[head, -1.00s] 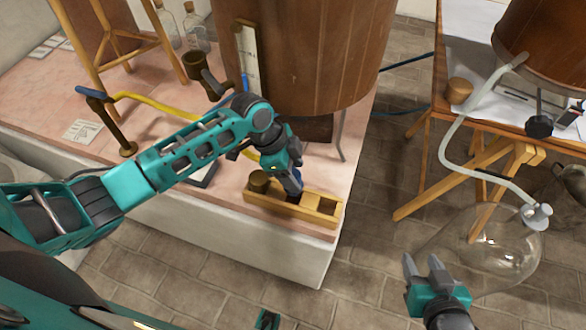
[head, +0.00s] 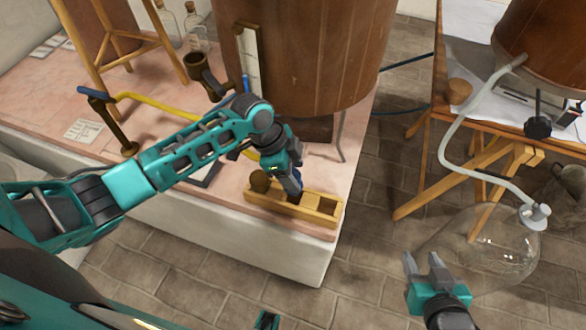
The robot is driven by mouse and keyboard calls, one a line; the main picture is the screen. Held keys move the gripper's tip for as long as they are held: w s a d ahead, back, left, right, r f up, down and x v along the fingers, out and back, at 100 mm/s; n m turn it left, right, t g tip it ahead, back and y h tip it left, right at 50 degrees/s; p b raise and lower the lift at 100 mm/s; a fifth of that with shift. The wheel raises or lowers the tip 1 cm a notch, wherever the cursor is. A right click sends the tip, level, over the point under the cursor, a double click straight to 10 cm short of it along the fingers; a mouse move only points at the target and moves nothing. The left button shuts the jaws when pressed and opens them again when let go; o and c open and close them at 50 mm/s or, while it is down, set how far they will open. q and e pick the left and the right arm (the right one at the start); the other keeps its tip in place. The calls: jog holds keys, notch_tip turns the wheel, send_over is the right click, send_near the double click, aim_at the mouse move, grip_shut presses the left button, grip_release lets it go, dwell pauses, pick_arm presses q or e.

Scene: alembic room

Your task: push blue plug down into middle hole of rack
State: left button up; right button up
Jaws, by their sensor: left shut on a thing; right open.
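The wooden rack (head: 270,207) lies near the front edge of the pink-topped bench. A brown plug (head: 260,181) stands in its left hole, and its right hole (head: 319,204) looks empty. My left gripper (head: 292,190) points down over the middle of the rack and is shut on the blue plug (head: 297,184). Only a little blue shows; the fingers hide most of the plug, so I cannot tell how deep it sits in the middle hole. My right gripper (head: 428,270) is open and empty, above the floor at the lower right.
A large wooden barrel (head: 300,60) stands on the bench (head: 200,228) just behind the rack. A round glass flask (head: 490,245) is beside my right gripper. A wooden trestle table (head: 455,130) stands at the right. Brick floor lies between bench and table.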

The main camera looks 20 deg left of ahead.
pick_arm(q)
jog(key=shift+f+b, duration=0.85)
jog(key=shift+f, duration=0.75)
dwell(1.6)
jog(key=shift+f, duration=0.75)
dwell(2.1)
jog(key=o, duration=1.2)
jog(key=shift+o, duration=0.2)
